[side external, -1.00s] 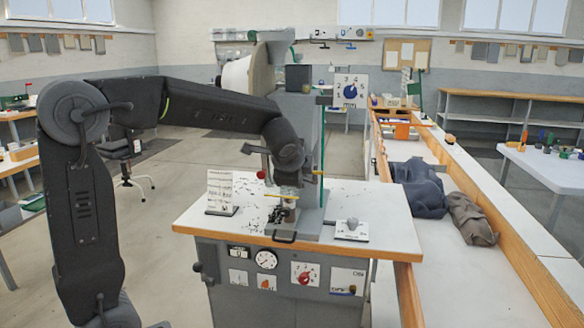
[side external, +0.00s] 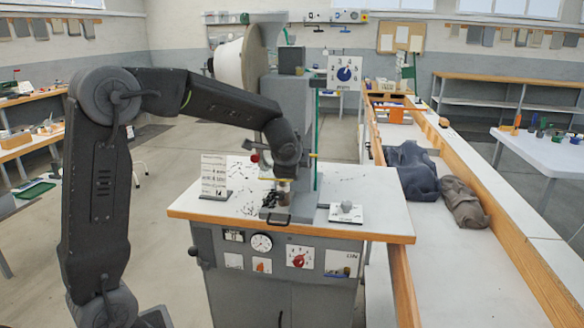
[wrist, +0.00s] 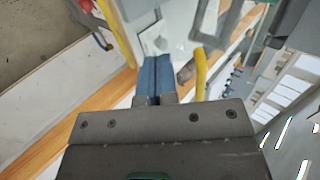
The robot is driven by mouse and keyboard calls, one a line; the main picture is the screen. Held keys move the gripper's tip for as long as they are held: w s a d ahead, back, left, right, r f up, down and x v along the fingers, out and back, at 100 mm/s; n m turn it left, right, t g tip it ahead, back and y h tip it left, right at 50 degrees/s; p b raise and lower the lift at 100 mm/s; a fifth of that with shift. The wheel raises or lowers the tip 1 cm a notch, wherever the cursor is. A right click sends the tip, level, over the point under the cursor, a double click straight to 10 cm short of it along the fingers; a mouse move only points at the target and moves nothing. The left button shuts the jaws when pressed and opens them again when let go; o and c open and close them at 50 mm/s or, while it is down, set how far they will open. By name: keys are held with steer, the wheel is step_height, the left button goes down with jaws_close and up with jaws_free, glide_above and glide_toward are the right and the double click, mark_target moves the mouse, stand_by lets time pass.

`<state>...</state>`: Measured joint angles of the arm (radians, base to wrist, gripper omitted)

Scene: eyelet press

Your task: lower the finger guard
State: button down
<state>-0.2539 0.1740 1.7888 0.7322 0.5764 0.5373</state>
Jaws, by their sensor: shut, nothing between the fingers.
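My gripper (wrist: 157,62) shows in the wrist view with its two blue fingers pressed together and nothing between them. In the side view my gripper (side external: 282,186) is small and partly hidden, low in front of the grey press column (side external: 296,120). A yellow bar (wrist: 201,74) stands just right of the fingers in the wrist view, and another yellow bar (wrist: 117,32) is at upper left. These may belong to the finger guard, but I cannot tell for certain. I cannot tell whether the fingers touch anything.
The press stands on a white-topped bench (side external: 375,220) with a wooden edge. A printed card (side external: 214,178) stands left of the press and a white plate with a grey knob (side external: 346,212) lies right. A long wood-edged bench (side external: 450,240) holding dark cloth (side external: 411,170) runs along the right.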

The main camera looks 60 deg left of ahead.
steer(key=shift+x, duration=1.4)
steer(key=shift+t+y, duration=0.4)
steer(key=shift+r+x, duration=0.15)
steer(key=shift+x, duration=1.2)
steer(key=shift+r+x, duration=0.15)
steer(key=shift+x, duration=1.25)
steer(key=shift+w+a, duration=0.2)
